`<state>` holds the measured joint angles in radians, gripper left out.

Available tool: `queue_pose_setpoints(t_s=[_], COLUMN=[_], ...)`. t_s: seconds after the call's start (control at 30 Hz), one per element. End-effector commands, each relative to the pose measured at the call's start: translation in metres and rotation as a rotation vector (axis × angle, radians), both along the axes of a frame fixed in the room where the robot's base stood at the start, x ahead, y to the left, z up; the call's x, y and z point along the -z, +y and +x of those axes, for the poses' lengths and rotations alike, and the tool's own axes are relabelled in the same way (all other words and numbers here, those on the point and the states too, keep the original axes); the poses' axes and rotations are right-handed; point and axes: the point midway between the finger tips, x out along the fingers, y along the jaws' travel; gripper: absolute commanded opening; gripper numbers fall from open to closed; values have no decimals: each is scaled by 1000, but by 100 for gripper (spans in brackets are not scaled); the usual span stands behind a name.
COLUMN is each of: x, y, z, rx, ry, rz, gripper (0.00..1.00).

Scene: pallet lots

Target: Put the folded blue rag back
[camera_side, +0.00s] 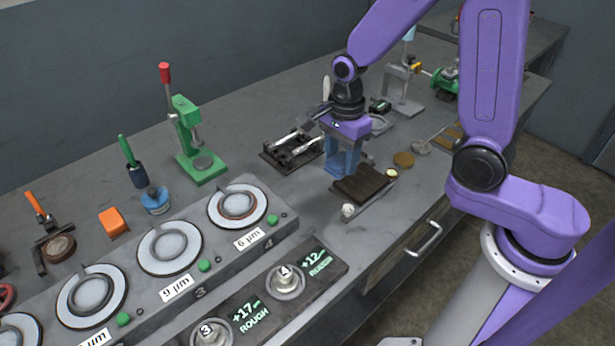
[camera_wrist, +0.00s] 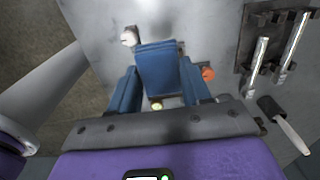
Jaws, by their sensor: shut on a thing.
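My gripper (camera_side: 343,168) points down over the bench, just behind a dark brown flat block on a narrow tray. In the wrist view its two blue fingers (camera_wrist: 158,72) stand on either side of a folded blue rag (camera_wrist: 157,62). The fingers are shut on the rag. In the side view the rag is hard to tell from the blue fingers. The brown block (camera_side: 362,184) lies below and in front of the fingers; in the wrist view the rag mostly hides it. Whether the rag touches anything below cannot be told.
A white knob (camera_side: 348,210) and a small yellowish round piece (camera_side: 391,173) flank the block. A black rack with silver tools (camera_side: 292,149) stands left of my gripper. A brown disc (camera_side: 403,159) lies to the right. A green press (camera_side: 195,145) and polishing plates (camera_side: 237,204) stand further left.

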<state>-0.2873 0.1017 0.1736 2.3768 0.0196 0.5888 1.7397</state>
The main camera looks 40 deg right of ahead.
Motion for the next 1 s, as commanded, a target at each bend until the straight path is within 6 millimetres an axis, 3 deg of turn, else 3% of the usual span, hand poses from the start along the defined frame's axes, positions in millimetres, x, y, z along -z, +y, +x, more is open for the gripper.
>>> queue_pose_setpoints(t_s=[0.2,0.5,0.87,1.0], x=[17,54,75,94], y=[8,15,19,19], z=[35,64,82,82], rx=[0,0,0,0], ry=[3,3,1,4], rz=[0,-1,0,-1], gripper=[19,19,19,19])
